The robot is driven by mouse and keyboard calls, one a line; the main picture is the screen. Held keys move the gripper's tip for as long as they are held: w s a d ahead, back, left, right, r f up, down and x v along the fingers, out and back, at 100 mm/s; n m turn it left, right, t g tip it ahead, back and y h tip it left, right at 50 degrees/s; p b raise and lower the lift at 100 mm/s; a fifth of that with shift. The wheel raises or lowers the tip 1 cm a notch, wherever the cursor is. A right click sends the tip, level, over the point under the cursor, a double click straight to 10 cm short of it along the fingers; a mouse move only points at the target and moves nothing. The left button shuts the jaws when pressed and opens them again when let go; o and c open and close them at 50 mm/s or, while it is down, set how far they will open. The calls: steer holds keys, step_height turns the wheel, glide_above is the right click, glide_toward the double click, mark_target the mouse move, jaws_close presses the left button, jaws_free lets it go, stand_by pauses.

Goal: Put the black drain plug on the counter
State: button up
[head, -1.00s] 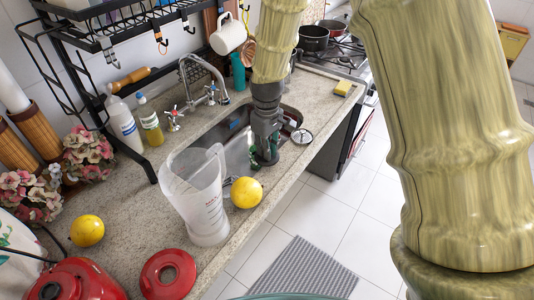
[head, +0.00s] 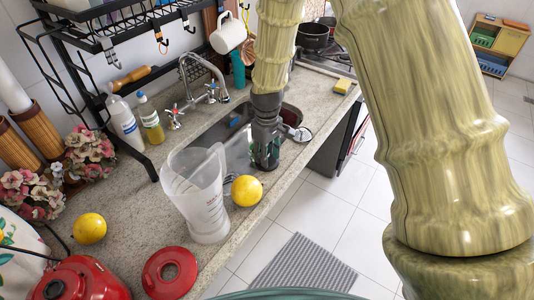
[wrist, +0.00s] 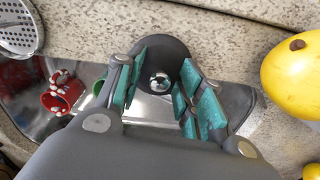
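The black drain plug (wrist: 160,52) is a dark round disc with a shiny metal knob in the wrist view. It lies beyond my fingertips, in the sink area near the basin's front edge. My gripper (wrist: 162,82) has teal pads standing apart on either side of the knob, overlapping the disc's edges. I see no clear grip on it. In the head view my gripper (head: 265,163) points down into the steel sink (head: 238,150), and the plug is hidden there. The speckled stone counter (head: 225,245) surrounds the sink.
A metal strainer (head: 302,135) sits beside the sink. A red, white-dotted item (wrist: 62,92) is in the basin. A clear jug (head: 197,195) and a yellow fruit (head: 246,191) stand close to the sink's near side. A yellow sponge (head: 343,86) lies at the far end.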

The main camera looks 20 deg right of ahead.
step_height(320, 180, up, 12)
steer(key=b, duration=0.3)
steer(key=shift+r, duration=0.15)
stand_by(0.5)
